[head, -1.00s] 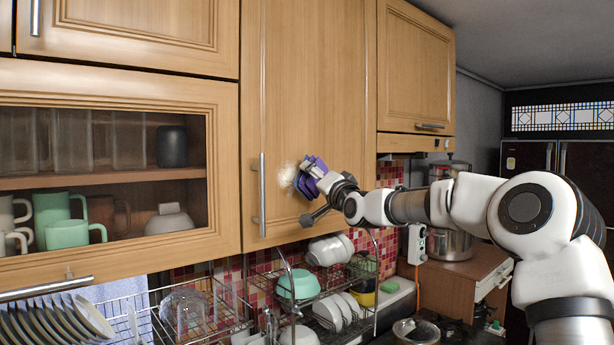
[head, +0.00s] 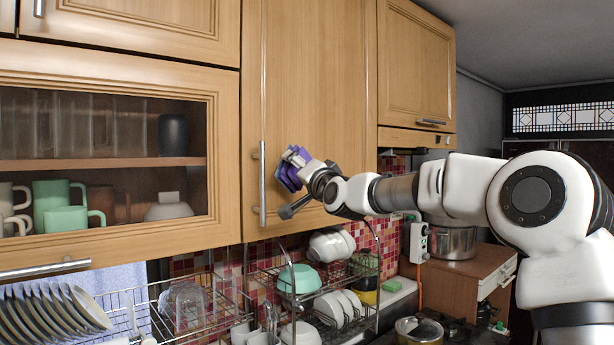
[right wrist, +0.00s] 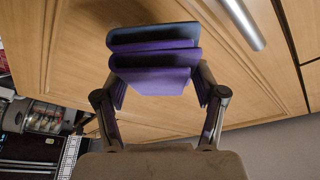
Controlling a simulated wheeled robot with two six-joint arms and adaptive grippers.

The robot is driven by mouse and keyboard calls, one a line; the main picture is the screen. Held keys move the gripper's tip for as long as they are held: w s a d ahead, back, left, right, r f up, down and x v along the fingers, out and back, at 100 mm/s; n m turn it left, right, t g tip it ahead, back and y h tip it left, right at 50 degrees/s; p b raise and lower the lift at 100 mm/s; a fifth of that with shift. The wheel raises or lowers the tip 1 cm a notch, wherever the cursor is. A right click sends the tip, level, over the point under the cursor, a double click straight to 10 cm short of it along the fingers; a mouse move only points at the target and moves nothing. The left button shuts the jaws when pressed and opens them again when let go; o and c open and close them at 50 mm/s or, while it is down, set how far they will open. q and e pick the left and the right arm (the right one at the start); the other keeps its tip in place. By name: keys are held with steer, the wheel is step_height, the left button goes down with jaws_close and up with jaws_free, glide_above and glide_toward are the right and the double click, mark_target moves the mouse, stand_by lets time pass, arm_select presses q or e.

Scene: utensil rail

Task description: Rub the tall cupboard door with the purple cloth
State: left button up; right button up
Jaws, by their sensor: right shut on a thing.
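The tall cupboard door (head: 315,80) is light wood and shut, with an upright metal handle (head: 261,185) near its left edge. My right gripper (head: 303,160) is shut on the folded purple cloth (head: 289,177) in front of the door's lower part, just right of the handle. In the right wrist view the cloth (right wrist: 155,62) sits between the fingers and faces the wood. It is against the door or very near it; I cannot tell which. No pale smudge shows on the door now; the cloth may cover part of that spot. My left gripper is not in view.
A glass-fronted cupboard (head: 105,235) with mugs stands to the left, and another cupboard door (head: 415,65) to the right. Below are a dish rack (head: 285,272) with bowls and plates, and a counter with pots (head: 455,241). The door's upper part is clear.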

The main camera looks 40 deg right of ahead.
steer(key=shift+a, duration=0.9)
steer(key=shift+s+d, duration=0.1)
steer(key=shift+d, duration=0.1)
steer(key=shift+s+d+f+b, duration=0.1)
steer(key=shift+s+b, duration=0.15)
steer(key=shift+b, duration=0.15)
steer(key=s+p, duration=0.5)
steer(key=p, duration=0.4)
steer(key=shift+s+d+p, duration=0.15)
steer(key=shift+s+p, duration=0.1)
steer(key=shift+p, duration=0.05)
